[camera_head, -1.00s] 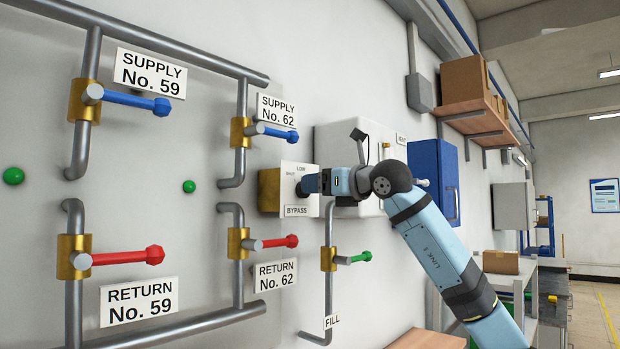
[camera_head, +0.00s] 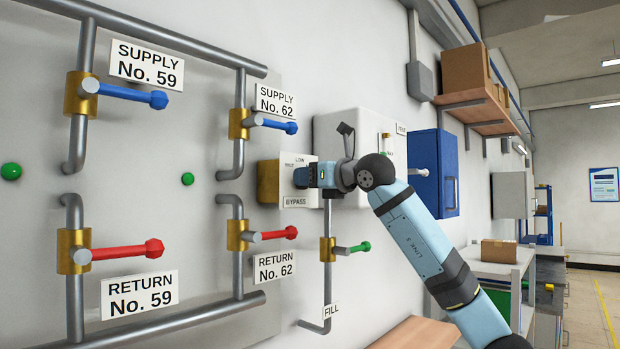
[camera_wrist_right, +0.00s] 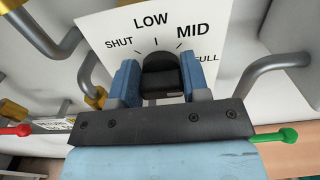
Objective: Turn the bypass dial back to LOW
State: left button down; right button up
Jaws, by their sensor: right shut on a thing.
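The bypass dial is a black knob (camera_wrist_right: 161,72) on a white plate marked SHUT, LOW, MID and FULL in the right wrist view. In the head view the plate (camera_head: 299,201) is on the front of a brass valve body (camera_head: 268,181), with a BYPASS label below. My right gripper (camera_wrist_right: 160,86) has its two blue fingers on either side of the knob, shut on it. In the head view the right gripper (camera_head: 308,177) reaches the plate from the right and hides the knob. Which mark the knob points at is not clear. My left gripper is not in view.
A green-handled fill valve (camera_head: 328,249) is just below my right wrist. Blue (camera_head: 276,126) and red (camera_head: 273,234) valve levers stick out to the left. A white wall box (camera_head: 345,128) is behind the wrist, and a blue cabinet (camera_head: 427,170) is to the right.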

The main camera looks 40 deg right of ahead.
jog(key=n, duration=0.4)
jog(key=shift+a+n, duration=0.15)
jog(key=shift+n, duration=0.25)
jog(key=n, duration=0.4)
jog(key=shift+a+n+p, duration=0.1)
jog(key=shift+n+p, duration=0.2)
jog(key=shift+p, duration=0.05)
jog(key=n, duration=0.4)
jog(key=shift+a+f, duration=0.1)
jog(key=shift+f, duration=0.1)
jog(key=shift+f+n+p, duration=0.15)
jog(key=shift+n+p, duration=0.35)
jog(key=shift+n, duration=1.6)
jog(key=o, duration=0.9)
jog(key=shift+s, duration=0.1)
